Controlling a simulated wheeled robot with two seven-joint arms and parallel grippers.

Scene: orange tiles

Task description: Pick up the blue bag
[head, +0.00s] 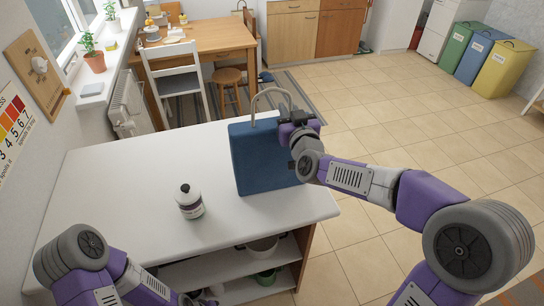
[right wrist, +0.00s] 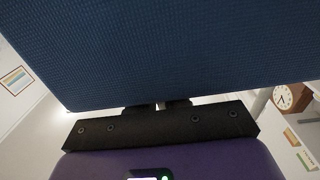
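The blue bag (head: 262,160) stands upright on the white counter (head: 130,190), near its right end. Its beige loop handle (head: 270,90) rises above the top. My right gripper (head: 298,117) is at the bag's upper right, by the handle's right end. In the right wrist view the bag (right wrist: 170,50) fills the upper part, and the close-set fingers (right wrist: 160,105) have a thin pale strip between them, apparently the handle. The fingertips are partly hidden behind the bag. My left gripper (head: 205,299) is only partly in view at the bottom edge, away from the bag.
Pots (head: 262,246) sit on the shelf below. The counter's left half is clear. A white chair (head: 180,80) and wooden table (head: 205,38) stand behind; open tiled floor lies right.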

